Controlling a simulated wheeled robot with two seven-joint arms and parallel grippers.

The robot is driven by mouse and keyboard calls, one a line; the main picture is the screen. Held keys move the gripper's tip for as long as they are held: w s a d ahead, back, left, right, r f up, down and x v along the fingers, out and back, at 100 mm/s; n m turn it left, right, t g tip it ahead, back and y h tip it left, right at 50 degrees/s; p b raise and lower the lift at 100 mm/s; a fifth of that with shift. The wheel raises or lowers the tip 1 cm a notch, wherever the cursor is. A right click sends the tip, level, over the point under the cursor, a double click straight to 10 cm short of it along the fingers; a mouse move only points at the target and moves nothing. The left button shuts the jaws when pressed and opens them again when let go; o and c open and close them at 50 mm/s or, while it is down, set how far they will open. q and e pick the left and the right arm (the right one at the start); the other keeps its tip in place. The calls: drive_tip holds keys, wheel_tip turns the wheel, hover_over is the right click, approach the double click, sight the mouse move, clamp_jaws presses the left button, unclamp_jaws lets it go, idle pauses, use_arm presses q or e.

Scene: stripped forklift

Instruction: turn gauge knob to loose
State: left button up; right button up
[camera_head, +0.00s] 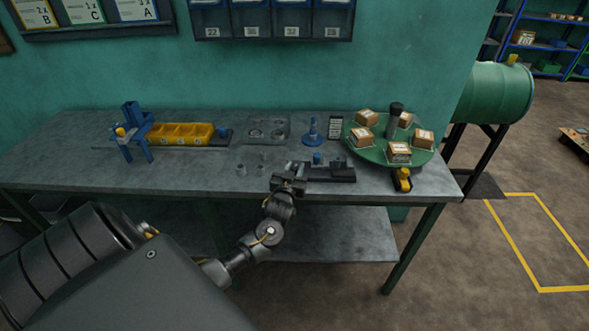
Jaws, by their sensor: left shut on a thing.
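A dark, low device that looks like the gauge (335,173) lies along the front edge of the grey workbench. A small blue cylinder (318,158) stands at its back, left of its middle. My left gripper (296,172) reaches up from below the bench edge to the device's left end. It is shut there on what appears to be the gauge knob. The jaws hide the knob, so its turn position and any marking cannot be read. My right gripper is not in view.
On the workbench (70,158) stand a blue stand (138,138), yellow bins (180,134), a clear tray (266,129), a blue-based post (312,134) and a green turntable (376,151) with several boxes. Small grey cylinders (241,170) stand left of my gripper. The bench's left end is clear.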

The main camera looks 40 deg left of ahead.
use_arm(q)
drive_tip(key=n+g+y, duration=0.1)
drive_tip(key=n+y, duration=0.1)
drive_tip(key=y, duration=0.1)
drive_tip(key=shift+d+f+g, duration=0.1)
drive_tip(key=shift+g, duration=0.3)
drive_tip(key=shift+n+g+y+b, duration=0.7)
drive_tip(key=shift+n+g+y, duration=0.6)
drive_tip(key=shift+y, duration=0.1)
drive_tip(key=o, duration=0.9)
